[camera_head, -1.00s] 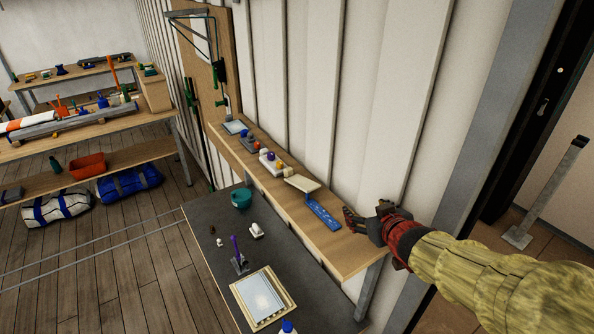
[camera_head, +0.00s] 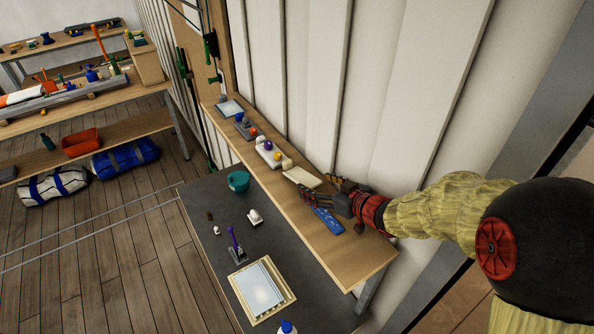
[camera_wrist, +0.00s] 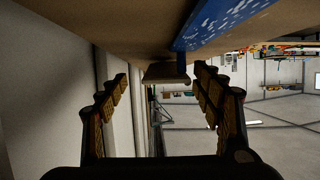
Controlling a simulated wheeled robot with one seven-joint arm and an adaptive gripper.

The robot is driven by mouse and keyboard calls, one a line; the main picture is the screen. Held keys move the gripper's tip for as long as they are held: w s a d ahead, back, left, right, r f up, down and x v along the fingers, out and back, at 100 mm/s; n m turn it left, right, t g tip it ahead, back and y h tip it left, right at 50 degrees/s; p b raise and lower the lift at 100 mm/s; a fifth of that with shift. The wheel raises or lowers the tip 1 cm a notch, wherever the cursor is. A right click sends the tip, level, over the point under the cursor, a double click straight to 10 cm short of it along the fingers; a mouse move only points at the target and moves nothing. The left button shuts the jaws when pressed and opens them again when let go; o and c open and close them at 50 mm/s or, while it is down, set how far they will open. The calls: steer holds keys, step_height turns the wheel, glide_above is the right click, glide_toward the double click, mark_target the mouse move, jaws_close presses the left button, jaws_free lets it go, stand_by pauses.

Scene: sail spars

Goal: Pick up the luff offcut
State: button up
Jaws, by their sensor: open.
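A pale cream flat piece (camera_head: 302,177), which looks like the luff offcut, lies on the narrow wooden shelf (camera_head: 352,259) along the wall. In the wrist view a tan flat block (camera_wrist: 166,73), likely the same piece, shows ahead between the fingers. My gripper (camera_head: 319,190) is open and empty at shelf height, just right of the cream piece. In the wrist view its fingers (camera_wrist: 160,80) stand on either side of the block, which seems to lie beyond the tips; I cannot tell whether they touch. A blue speckled strip (camera_head: 328,220) lies beside the gripper on the shelf.
A white holder with coloured balls (camera_head: 268,152) sits farther along the shelf. The ribbed wall (camera_head: 318,90) rises close behind my gripper. Below, the dark table (camera_head: 205,205) holds a teal bowl (camera_head: 238,181), a purple-handled tool (camera_head: 233,243) and a framed tray (camera_head: 262,290).

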mark_target(306, 179)
steer(key=x, duration=0.4)
steer(key=shift+a+r+p, duration=0.25)
steer(key=shift+a+p, duration=0.15)
steer(key=shift+a, duration=0.1)
steer(key=shift+w+a+f, duration=0.15)
steer(key=shift+w, duration=0.2)
steer(key=shift+s, duration=0.1)
steer(key=c, duration=0.4)
steer(key=c, duration=0.7)
steer(key=shift+c, duration=1.2)
